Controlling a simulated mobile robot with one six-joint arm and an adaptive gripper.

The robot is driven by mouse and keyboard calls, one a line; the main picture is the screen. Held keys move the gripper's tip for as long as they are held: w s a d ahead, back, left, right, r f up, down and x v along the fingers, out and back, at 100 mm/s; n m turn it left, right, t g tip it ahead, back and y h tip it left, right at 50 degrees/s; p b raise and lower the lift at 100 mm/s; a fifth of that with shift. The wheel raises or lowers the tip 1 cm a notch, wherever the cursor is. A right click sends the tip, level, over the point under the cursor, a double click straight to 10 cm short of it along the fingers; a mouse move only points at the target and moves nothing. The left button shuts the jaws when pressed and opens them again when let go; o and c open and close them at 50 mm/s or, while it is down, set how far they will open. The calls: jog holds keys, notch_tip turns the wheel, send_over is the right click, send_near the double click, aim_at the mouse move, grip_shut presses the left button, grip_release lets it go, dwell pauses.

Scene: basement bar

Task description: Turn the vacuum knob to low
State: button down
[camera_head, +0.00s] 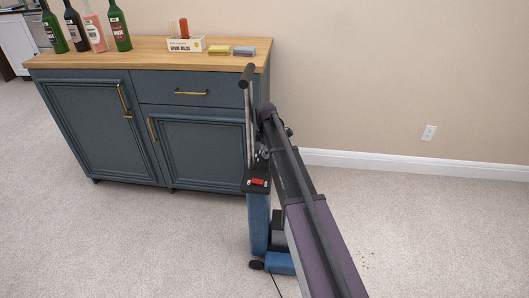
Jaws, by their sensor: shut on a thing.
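An upright vacuum (259,220) with a blue body stands on the carpet in front of the cabinet's right end. Its long handle rises to a dark grip (246,75). A red knob (258,182) sits on the black top of the blue body. My gripper (261,165) points down at the knob and is shut on it. My arm comes from the lower right and partly hides the vacuum's right side. The fingertips are small and partly hidden. I cannot read the knob's setting marks.
A blue-grey cabinet (105,125) with a wooden top stands behind the vacuum. Several bottles (92,27), a small box (186,44) and two sponges (231,50) are on it. The blue vacuum head (280,264) rests on the carpet. Open carpet lies left and right.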

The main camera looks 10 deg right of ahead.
jog(key=shift+w, duration=0.1)
jog(key=shift+c, duration=1.3)
grip_release()
